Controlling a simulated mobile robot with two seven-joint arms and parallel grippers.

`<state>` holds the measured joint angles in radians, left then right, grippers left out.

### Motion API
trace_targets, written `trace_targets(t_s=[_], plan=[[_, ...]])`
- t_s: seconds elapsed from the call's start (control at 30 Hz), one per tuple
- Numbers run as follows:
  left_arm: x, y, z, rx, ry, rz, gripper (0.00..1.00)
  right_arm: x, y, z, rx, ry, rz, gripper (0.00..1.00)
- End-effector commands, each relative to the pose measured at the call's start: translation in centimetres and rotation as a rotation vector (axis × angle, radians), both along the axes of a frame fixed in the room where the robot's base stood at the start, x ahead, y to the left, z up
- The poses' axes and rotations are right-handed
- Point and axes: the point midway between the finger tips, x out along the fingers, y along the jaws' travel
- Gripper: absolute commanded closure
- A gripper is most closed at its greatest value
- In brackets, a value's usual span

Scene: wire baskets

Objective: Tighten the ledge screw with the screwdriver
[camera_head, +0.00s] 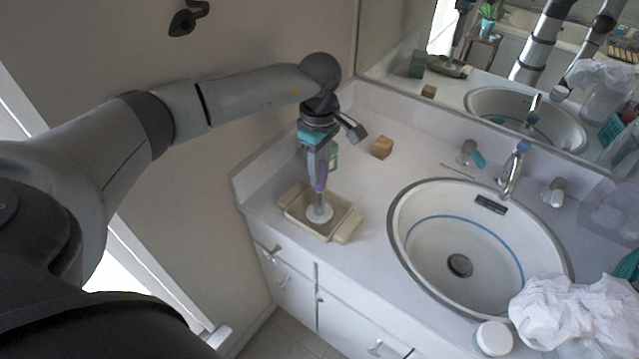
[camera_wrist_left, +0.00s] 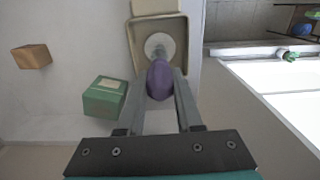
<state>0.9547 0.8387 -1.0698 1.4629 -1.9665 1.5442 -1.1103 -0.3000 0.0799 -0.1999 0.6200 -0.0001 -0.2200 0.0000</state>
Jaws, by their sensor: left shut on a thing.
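My left gripper (camera_head: 319,174) points straight down at the left end of the counter. It is shut on the purple handle of the screwdriver (camera_head: 320,187). The handle also shows between the fingers in the left wrist view (camera_wrist_left: 160,82). The screwdriver is about upright, with its pale shaft pointing down at a white round disc (camera_head: 320,215) in a shallow beige tray (camera_head: 344,230). This disc may be the ledge screw, which I cannot make out clearly. I cannot tell whether the tip touches it. My right gripper is not in view.
A green box (camera_wrist_left: 104,98) stands close beside the gripper. A wooden block (camera_head: 382,148) lies behind it to the right. A sink (camera_head: 455,225) with a tap (camera_head: 513,170) is on the right, with white crumpled bags (camera_head: 575,315) in front. A mirror borders the back.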

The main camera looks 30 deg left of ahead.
Motion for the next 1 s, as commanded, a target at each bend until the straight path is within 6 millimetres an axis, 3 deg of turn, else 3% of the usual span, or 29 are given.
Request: trace_targets(t_s=[1.0], plan=[[0.0,0.0,4.6,0.001,-0.002,0.001,1.00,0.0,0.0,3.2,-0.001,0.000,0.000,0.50]])
